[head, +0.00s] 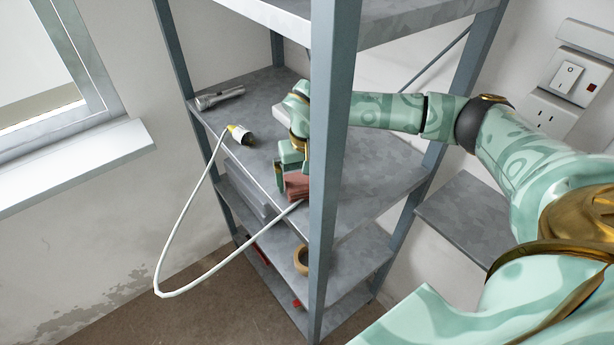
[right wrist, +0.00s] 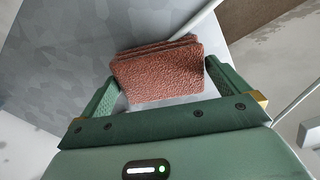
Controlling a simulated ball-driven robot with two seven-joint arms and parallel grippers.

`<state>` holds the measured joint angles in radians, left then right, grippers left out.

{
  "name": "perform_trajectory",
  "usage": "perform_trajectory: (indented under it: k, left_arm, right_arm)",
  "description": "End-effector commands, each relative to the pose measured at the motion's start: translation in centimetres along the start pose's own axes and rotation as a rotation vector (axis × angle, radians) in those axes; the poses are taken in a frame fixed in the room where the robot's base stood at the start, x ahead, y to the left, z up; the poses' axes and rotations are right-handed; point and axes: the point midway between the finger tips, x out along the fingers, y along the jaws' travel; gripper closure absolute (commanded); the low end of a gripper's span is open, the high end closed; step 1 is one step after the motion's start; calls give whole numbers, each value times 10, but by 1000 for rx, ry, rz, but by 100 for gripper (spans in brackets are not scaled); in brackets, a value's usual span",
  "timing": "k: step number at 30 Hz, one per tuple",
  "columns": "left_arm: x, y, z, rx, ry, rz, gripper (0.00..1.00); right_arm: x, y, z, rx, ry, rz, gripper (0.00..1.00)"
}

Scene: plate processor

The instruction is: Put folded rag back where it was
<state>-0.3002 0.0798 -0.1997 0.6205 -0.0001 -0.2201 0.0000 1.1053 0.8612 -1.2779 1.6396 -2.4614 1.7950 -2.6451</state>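The folded rag (head: 297,187) is reddish brown and layered. In the head view it is at the front edge of the middle shelf, partly hidden by the grey post. The right wrist view shows it as a thick folded square (right wrist: 158,75). My right gripper (head: 290,160) is over the shelf with its fingers around the rag. In the right wrist view, the right gripper (right wrist: 162,78) has one green finger against each side of the rag, closed on it. Whether the rag's underside touches the shelf cannot be told. My left gripper is not in view.
The shelf (head: 370,165) also bears a flashlight (head: 219,97) and a white-and-yellow plug (head: 240,134). A white cable (head: 165,250) loops off the front and passes by the rag. The grey post (head: 335,150) stands close to my right gripper. A tape roll (head: 301,260) lies below.

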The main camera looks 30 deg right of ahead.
Motion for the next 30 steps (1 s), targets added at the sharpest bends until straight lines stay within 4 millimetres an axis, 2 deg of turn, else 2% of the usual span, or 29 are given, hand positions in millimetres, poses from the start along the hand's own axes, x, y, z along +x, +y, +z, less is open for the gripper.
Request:
perform_trajectory:
  k: [5, 8, 15, 19, 23, 30]
  left_arm:
    - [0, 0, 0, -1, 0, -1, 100]
    - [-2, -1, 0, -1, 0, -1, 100]
    - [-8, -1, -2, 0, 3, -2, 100]
    - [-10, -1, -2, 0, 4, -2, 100]
    - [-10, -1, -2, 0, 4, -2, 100]
    - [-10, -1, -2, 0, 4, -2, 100]
  right_arm:
    - [-1, 0, 0, 0, 0, 0, 0]
    - [-9, 0, -1, 0, 3, -1, 0]
    - [-54, 0, -1, 0, 5, -2, 0]
    - [-70, 0, -1, 0, 4, -1, 0]
    - [-76, 0, 0, 1, 1, -1, 0]
    - [-76, 0, 0, 1, 0, -1, 0]
